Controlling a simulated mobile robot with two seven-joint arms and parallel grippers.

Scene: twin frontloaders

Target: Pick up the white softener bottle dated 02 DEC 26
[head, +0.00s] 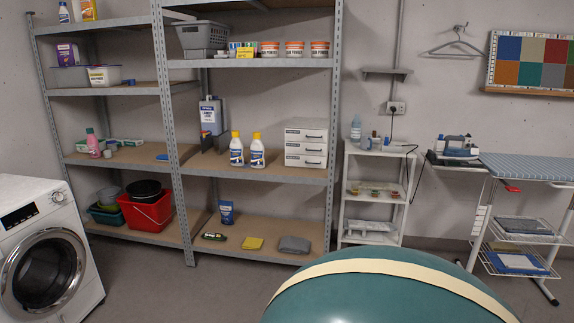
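Two white bottles with yellow caps and blue labels stand upright side by side on the middle shelf: the left bottle (236,150) and the right bottle (257,151). They look alike, and any date on them is too small to read. They stand near the shelf's front edge, with a small gap between them. Neither of my grippers is in view.
White drawers (306,145) stand right of the bottles; a grey container (210,117) stands behind and left. A metal upright (169,130) divides the shelves. A large teal rounded surface (360,295), unidentified, fills the bottom foreground. A washing machine (45,245) stands left.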

